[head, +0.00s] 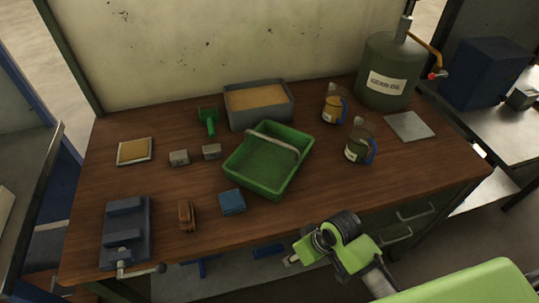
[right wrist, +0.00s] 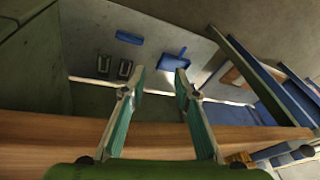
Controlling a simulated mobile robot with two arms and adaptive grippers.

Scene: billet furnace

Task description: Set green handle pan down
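My left gripper is not in view.
The grey sand box (head: 262,121), two jugs (head: 334,108) (head: 358,149), small blocks, a brush (head: 187,215) and a vise (head: 126,230) occupy the bench. A blue dustpan (right wrist: 170,65) lies below the bench.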

